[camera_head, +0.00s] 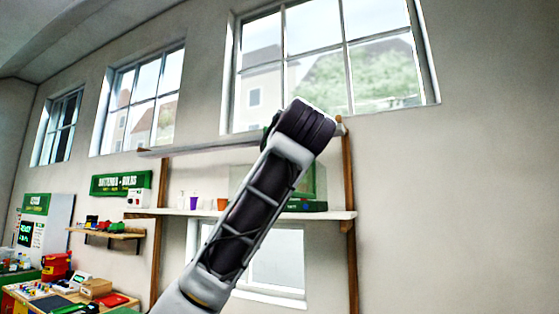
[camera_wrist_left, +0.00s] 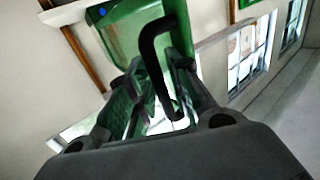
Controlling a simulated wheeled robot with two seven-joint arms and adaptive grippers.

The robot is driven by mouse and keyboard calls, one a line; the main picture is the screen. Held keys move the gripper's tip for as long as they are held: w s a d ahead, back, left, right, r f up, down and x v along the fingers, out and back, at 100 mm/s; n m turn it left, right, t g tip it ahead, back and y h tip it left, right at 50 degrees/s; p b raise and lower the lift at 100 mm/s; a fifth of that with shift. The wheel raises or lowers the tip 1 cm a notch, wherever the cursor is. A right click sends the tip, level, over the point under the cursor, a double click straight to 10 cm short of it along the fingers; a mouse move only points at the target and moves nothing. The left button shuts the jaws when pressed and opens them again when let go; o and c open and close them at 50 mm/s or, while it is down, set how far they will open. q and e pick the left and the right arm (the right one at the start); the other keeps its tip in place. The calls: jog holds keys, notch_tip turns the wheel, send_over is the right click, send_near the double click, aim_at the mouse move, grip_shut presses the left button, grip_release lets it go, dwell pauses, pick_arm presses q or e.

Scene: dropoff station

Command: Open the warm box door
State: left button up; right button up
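The warm box, seen as a green see-through case (camera_head: 318,180) on a green base with lettering, stands on the wall shelf in the head view, mostly hidden behind my left arm. In the left wrist view its green panel (camera_wrist_left: 125,28) fills the top middle, with a black bar handle (camera_wrist_left: 149,62) in front. My left gripper (camera_wrist_left: 160,72) has its fingers spread, and the handle runs between them in the picture; whether they touch it I cannot tell. In the head view the gripper is hidden behind the arm. My right gripper is not in view.
The white shelf (camera_head: 185,213) holds small cups, among them an orange one (camera_head: 222,204), left of my arm. Wooden posts (camera_head: 351,230) flank it, with another shelf above. A cluttered worktable (camera_head: 70,296) stands at lower left. The wall at right is bare.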

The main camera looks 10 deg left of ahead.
pick_arm(q)
jog(key=shift+o, duration=0.7)
jog(key=shift+s, duration=0.15)
jog(key=v, duration=1.1)
jog(key=shift+s, duration=0.35)
jog(key=shift+w+d, duration=0.1)
jog(key=shift+d, duration=0.05)
